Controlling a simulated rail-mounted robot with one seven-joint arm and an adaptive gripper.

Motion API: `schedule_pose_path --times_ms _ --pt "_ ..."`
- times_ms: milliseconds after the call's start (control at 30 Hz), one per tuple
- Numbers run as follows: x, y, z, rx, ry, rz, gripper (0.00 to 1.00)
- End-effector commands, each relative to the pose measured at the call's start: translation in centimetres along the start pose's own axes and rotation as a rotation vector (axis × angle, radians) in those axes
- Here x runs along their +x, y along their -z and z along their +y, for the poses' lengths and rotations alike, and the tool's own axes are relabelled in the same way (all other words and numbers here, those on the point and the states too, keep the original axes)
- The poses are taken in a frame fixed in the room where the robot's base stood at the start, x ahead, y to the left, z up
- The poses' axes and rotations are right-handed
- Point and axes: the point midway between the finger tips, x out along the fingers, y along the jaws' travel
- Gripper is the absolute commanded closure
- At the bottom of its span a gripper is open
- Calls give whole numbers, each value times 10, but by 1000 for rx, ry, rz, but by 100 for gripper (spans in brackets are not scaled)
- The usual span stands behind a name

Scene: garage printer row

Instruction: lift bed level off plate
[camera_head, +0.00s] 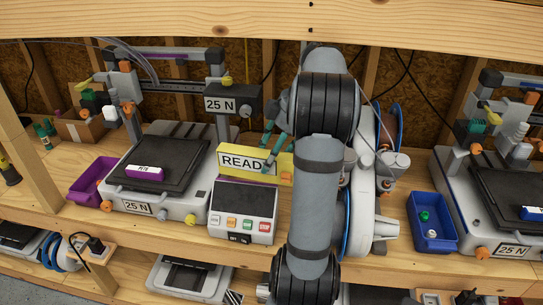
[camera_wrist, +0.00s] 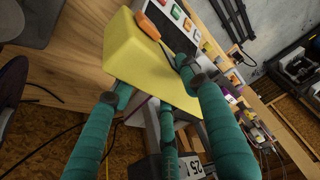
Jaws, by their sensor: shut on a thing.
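My gripper (camera_head: 275,150), with teal fingers, is shut on a yellow block (camera_head: 232,158) lettered "READY", at the back of a control panel. In the wrist view the yellow block (camera_wrist: 150,60) lies between the teal fingers (camera_wrist: 157,82), with an orange piece over it. Whether it touches the panel, I cannot tell. The left printer's dark plate (camera_head: 178,158) carries a small purple piece with a white label (camera_head: 145,173). The right printer's plate (camera_head: 505,185) carries a blue labelled piece (camera_head: 533,213). I cannot tell which thing is the bed level.
The control panel (camera_head: 243,208) with coloured buttons stands below the yellow block. A purple bin (camera_head: 92,180) is left of the left printer and a blue bin (camera_head: 432,236) right of my arm. A spool (camera_head: 388,130) stands behind my arm. Wooden posts and a top beam frame the shelf.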

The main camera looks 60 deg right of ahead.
Motion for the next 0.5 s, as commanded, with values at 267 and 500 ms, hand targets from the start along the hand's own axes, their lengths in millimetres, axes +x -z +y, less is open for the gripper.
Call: schedule_pose_path --times_ms 267,500 --pt "0 -2 -18 -1 -2 1 93" --pt "-1 -4 -37 -1 -1 1 93"
